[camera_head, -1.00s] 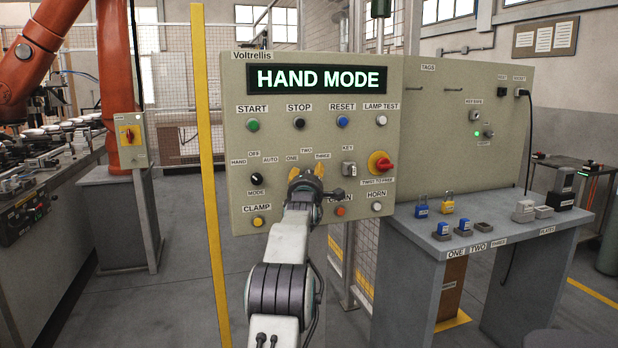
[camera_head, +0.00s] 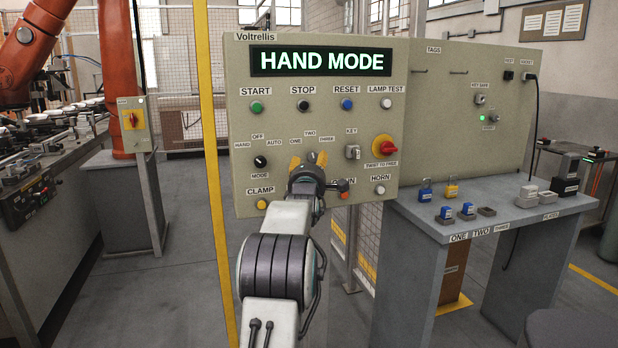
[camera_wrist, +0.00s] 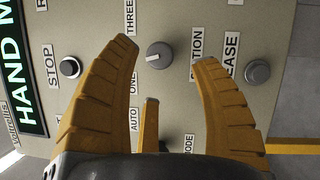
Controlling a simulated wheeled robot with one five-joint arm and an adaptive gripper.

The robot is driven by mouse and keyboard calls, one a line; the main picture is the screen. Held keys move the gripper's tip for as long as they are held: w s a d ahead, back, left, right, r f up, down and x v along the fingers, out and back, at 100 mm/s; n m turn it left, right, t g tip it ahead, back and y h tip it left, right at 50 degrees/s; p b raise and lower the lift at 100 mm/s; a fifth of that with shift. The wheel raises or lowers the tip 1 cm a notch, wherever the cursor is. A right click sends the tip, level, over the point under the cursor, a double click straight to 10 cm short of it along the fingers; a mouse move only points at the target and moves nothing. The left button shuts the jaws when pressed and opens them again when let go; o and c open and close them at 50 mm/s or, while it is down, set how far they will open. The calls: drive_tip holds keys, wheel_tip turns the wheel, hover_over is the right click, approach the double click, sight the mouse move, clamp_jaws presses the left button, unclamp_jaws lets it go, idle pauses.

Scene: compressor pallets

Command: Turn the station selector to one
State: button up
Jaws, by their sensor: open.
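The station selector is a grey round knob (camera_wrist: 159,55) with a white pointer mark, on the beige panel (camera_head: 390,220). In the wrist view, its mark points left, roughly toward where the TWO label would be, behind a finger. The ONE label (camera_wrist: 133,82) and THREE label (camera_wrist: 130,15) show beside it. My gripper (camera_wrist: 165,50) is open, with its yellow fingers on either side of the knob in the picture; whether they touch it or reach around it cannot be told. In the head view, my gripper (camera_head: 308,160) covers much of the selector.
The mode knob (camera_head: 260,161) is left of my gripper; the key switch (camera_head: 352,152) and red emergency stop (camera_head: 384,148) are right. The clamp button (camera_head: 262,204) and horn button (camera_head: 380,190) sit below. The display (camera_head: 320,61) reads HAND MODE. A grey table (camera_head: 410,225) stands right.

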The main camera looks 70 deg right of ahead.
drive_tip(key=v, duration=0.7)
drive_tip(key=shift+a, duration=0.1)
idle(0.5)
